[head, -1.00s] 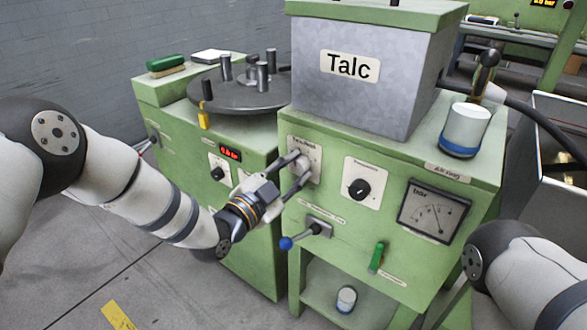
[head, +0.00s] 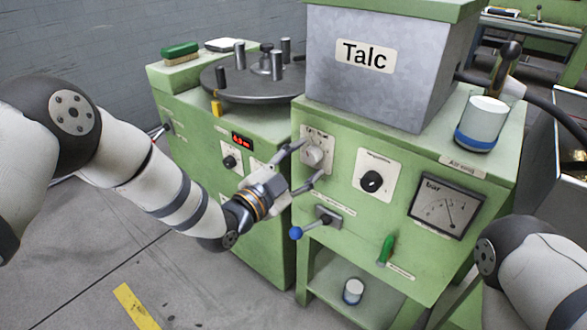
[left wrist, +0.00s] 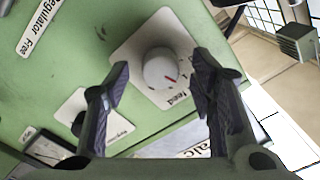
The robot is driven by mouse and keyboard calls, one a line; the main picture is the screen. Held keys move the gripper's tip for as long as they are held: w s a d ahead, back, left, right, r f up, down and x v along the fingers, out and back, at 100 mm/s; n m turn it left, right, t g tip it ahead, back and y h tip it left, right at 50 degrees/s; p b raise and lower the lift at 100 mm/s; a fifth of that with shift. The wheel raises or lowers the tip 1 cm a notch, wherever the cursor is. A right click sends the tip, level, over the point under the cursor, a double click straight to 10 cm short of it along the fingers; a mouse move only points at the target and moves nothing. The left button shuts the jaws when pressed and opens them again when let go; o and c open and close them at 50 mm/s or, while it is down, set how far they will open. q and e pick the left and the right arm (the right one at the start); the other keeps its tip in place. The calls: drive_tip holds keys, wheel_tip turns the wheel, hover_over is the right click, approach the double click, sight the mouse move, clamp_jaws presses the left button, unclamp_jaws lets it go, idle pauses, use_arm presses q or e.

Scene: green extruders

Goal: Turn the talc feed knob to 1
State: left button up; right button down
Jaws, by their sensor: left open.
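The talc feed knob (head: 313,156) is a pale round knob on a light plate on the green machine's front, below the grey Talc hopper (head: 378,75). In the left wrist view the knob (left wrist: 160,68) shows face-on with a red mark towards the lower right; the scale figures are too small to read surely. My left gripper (head: 308,161) is open, with its fingers on either side of the knob. In the left wrist view both fingers (left wrist: 163,75) stand apart from the knob with gaps. My right gripper is out of view.
A black knob (head: 371,181) on its own plate and a pressure gauge (head: 446,205) lie to the right. A blue-tipped lever (head: 310,227) sits just below my left gripper. A green handle (head: 386,249) is lower right. A round turntable (head: 255,85) stands at left.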

use_arm(q)
drive_tip(key=v, duration=1.1)
